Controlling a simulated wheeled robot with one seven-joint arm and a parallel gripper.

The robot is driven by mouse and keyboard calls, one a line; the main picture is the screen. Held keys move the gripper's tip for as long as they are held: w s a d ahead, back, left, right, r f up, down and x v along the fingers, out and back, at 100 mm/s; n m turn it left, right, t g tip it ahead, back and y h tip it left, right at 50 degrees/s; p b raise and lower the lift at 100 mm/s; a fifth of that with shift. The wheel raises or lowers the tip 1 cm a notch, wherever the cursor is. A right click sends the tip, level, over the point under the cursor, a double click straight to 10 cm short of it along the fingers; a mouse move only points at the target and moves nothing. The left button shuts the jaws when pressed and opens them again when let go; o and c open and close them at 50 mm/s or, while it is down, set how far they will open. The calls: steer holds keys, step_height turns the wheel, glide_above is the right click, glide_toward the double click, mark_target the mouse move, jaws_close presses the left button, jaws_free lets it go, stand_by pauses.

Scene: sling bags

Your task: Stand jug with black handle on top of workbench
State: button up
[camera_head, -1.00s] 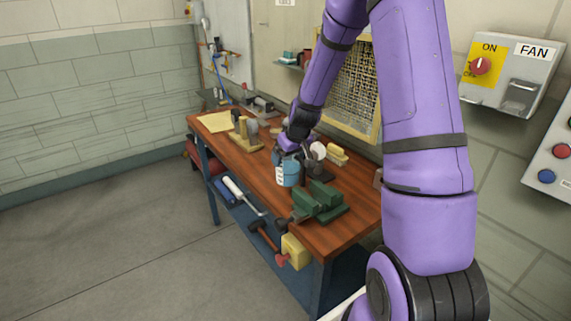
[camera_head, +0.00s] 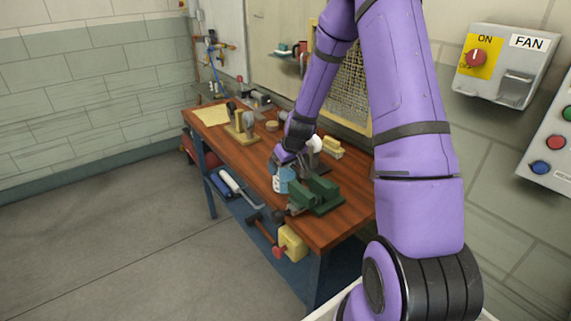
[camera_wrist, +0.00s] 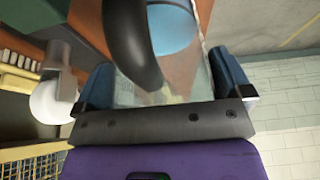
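The jug with black handle (camera_head: 281,183) is clear with blue in it. It is at the front edge of the wooden workbench (camera_head: 342,226), left of the green vise. I cannot tell whether its base touches the top. In the wrist view the jug (camera_wrist: 174,32) lies between my two fingers, its black handle (camera_wrist: 128,42) facing the camera. My gripper (camera_wrist: 165,85) appears shut on the jug's body, a finger on each side. In the head view my gripper (camera_head: 281,163) is partly hidden by my wrist.
A green vise (camera_head: 316,194) stands close to the right of the jug. A wooden block with tools (camera_head: 241,130) and a yellow brush (camera_head: 331,148) are further back. A white round object (camera_wrist: 52,100) is near my left finger. Bare wood lies left of the jug.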

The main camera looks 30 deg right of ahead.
steer(key=shift+r, duration=0.1)
steer(key=v, duration=1.1)
steer(key=shift+s+r, duration=0.1)
steer(key=shift+r, duration=0.15)
steer(key=shift+s+a+r, duration=0.15)
steer(key=shift+r, duration=0.35)
steer(key=s+a+r, duration=0.5)
steer(key=s+r, duration=0.1)
steer(key=r, duration=0.2)
steer(key=s+a+r, duration=0.6)
steer(key=r, duration=0.2)
steer(key=s+a+r, duration=0.1)
steer(key=s+r, duration=0.1)
steer(key=s, duration=0.6)
steer(key=s+a+r, duration=0.2)
steer(key=s+r, duration=0.1)
steer(key=s, duration=0.5)
steer(key=shift+a+t, duration=0.25)
steer(key=shift+t, duration=0.15)
steer(key=shift+r, duration=0.1)
